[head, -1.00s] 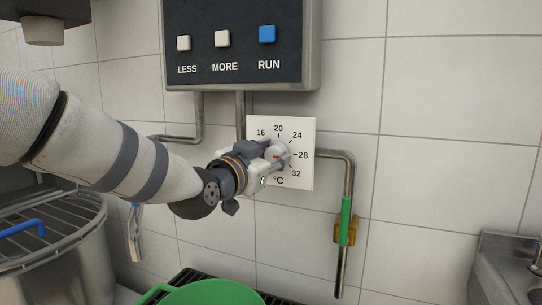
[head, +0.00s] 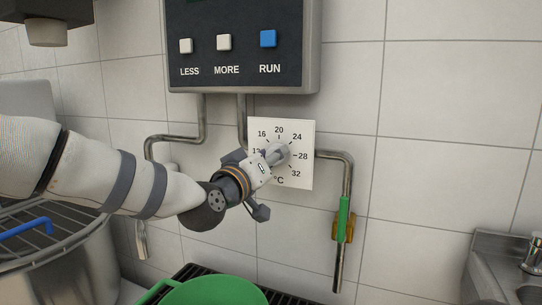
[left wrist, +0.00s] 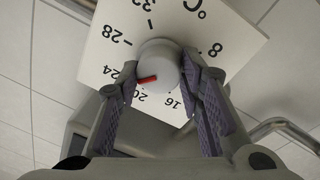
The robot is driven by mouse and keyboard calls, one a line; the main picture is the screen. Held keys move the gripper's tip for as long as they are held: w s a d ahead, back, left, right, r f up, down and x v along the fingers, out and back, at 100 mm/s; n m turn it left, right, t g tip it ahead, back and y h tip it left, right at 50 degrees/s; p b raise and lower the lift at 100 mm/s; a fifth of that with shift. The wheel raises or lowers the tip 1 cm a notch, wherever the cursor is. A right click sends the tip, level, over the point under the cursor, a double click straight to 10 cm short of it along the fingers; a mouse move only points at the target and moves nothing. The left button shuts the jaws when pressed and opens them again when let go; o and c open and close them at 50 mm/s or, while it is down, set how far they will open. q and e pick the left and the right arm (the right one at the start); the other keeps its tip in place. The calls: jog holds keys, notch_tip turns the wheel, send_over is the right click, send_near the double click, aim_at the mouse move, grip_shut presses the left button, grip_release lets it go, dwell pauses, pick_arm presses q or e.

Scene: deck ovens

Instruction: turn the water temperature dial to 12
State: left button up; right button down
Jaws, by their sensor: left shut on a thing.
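The water temperature dial (head: 278,153) is a round grey-white knob on a white square plate (head: 303,125) with black numbers and °C. In the left wrist view the dial (left wrist: 160,62) has a red pointer mark, which points between 20 and 24. My left gripper (head: 272,154) is shut on the dial; in the left wrist view its fingers (left wrist: 158,82) stand on either side of the knob. In the head view the gripper partly covers the 12 and the plate's lower left, and the 8 is hidden. My right gripper is not in view.
A dark control panel (head: 240,75) with LESS, MORE and RUN buttons hangs above. Metal pipes run beside the plate, with a green-handled valve (head: 343,220) at right. A green bowl (head: 215,292) sits below, and a sink (head: 500,265) is at lower right.

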pick_arm(q)
jog(key=shift+s+d+f+n+y+b, duration=0.1)
jog(key=shift+n+y+b, duration=0.35)
jog(key=shift+n, duration=4.15)
jog(key=shift+w+d+n+y+b, duration=0.1)
jog(key=shift+n+y+b, duration=0.35)
jog(key=shift+n, duration=4.15)
jog(key=shift+s+f+n+y+b, duration=0.15)
jog(key=shift+n+b, duration=0.5)
jog(key=shift+n, duration=3.95)
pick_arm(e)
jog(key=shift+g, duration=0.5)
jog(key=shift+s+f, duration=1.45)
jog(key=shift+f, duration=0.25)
pick_arm(q)
jog(key=shift+r, duration=0.15)
jog(key=o, duration=1.2)
jog(key=shift+c, duration=0.2)
